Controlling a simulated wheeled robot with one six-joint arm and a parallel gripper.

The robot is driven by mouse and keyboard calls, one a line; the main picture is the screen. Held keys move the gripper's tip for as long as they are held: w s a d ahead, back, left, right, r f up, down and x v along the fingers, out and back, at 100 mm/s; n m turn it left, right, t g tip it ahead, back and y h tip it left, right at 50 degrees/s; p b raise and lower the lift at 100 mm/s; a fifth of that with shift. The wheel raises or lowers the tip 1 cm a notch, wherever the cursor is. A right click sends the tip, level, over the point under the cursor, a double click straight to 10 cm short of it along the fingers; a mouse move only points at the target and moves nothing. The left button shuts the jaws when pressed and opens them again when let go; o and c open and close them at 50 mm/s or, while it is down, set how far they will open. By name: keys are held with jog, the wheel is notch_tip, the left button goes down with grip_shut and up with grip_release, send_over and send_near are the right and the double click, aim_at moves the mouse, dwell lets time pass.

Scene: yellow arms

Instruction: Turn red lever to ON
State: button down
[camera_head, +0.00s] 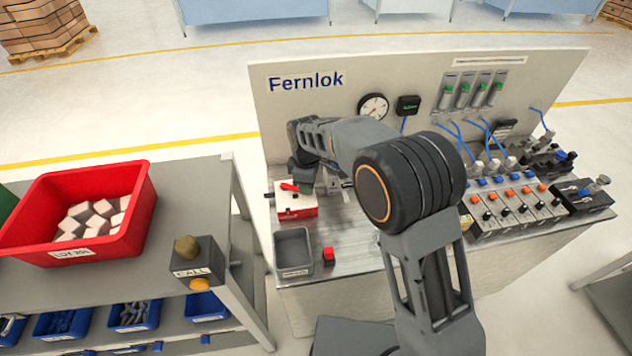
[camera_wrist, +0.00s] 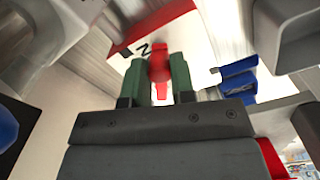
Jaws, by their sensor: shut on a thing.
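The red lever (camera_wrist: 159,63) shows in the wrist view between the two green fingertips of my gripper (camera_wrist: 160,80), which is shut on it. In the head view the red lever (camera_head: 289,187) lies on top of a white box with a red base (camera_head: 296,206), on the bench below the Fernlok panel. My gripper (camera_head: 303,180) is just above and behind that box, partly hidden by my arm. Dark lettering shows on the white plate beside the lever in the wrist view, but I cannot read which mark the lever points at.
A grey bin (camera_head: 293,250) and a small red block (camera_head: 328,256) are in front of the box. Valves with orange knobs (camera_head: 510,202) fill the bench's right side. A red crate (camera_head: 120,228) and call box (camera_head: 197,262) stand on the left table.

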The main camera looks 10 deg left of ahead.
jog(key=shift+a, duration=0.1)
dwell(0.3)
jog(key=c, duration=0.9)
grip_release()
jog(key=shift+c, duration=0.2)
jog(key=shift+r, duration=0.15)
notch_tip(320, 180, up, 14)
jog(key=shift+f, duration=0.2)
jog(key=shift+s, duration=0.1)
